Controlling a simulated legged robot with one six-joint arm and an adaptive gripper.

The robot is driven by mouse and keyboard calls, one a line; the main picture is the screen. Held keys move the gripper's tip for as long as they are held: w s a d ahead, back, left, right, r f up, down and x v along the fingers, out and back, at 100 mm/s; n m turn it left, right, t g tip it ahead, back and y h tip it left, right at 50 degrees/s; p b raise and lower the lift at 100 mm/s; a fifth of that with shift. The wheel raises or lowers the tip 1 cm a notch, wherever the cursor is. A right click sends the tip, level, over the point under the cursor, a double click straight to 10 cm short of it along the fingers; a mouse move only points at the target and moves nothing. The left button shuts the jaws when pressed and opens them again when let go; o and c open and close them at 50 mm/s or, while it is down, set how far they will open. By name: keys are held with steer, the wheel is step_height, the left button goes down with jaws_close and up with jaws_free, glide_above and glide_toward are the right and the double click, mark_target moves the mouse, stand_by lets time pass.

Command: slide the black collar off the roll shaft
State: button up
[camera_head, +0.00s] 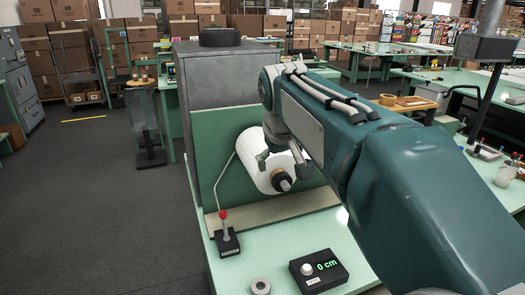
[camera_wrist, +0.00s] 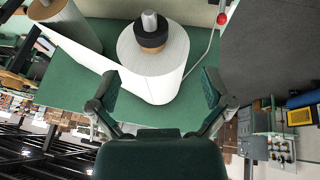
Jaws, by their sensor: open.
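The white roll (camera_head: 262,160) sticks out from a green panel. The black collar (camera_head: 281,179) sits around the grey roll shaft (camera_head: 286,186) at the roll's near end, with the shaft tip showing beyond it. In the wrist view the collar (camera_wrist: 152,49) shows as a dark band beside a tan part, and the shaft (camera_wrist: 149,20) projects past it. My gripper (camera_wrist: 158,92) is open, its two fingers apart on either side of the roll (camera_wrist: 160,75) in that picture. It holds nothing. In the head view my gripper (camera_head: 281,162) overlaps the roll, and contact cannot be told.
A red-knobbed lever (camera_head: 224,225) stands left of the roll. Another white roll (camera_wrist: 70,25) shows in the wrist view. Open floor lies left.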

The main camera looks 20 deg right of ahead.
mark_target(279, 179)
steer(key=w+d+f, duration=0.2)
steer(key=d+f, duration=0.1)
steer(key=shift+f, duration=0.25)
steer(key=f, duration=0.1)
steer(key=w+f, duration=0.1)
steer(key=f, duration=0.1)
steer(key=w+a+f, duration=0.1)
steer(key=shift+w+f, duration=0.1)
steer(key=shift+f, duration=0.3)
steer(key=shift+w+d+f, duration=0.15)
steer(key=shift+f, duration=0.15)
steer(key=shift+d+f, duration=0.2)
steer(key=shift+d, duration=0.05)
steer(key=shift+w+d+f, duration=0.1)
steer(key=shift+d+f, duration=0.05)
steer(key=shift+d, duration=0.3)
steer(key=shift+a, duration=0.4)
steer(key=c, duration=1.1)
steer(key=shift+o, duration=1.1)
steer(key=shift+d, duration=0.15)
steer(key=shift+c, duration=1.1)
steer(key=s, duration=0.6)
steer(key=shift+s, duration=0.35)
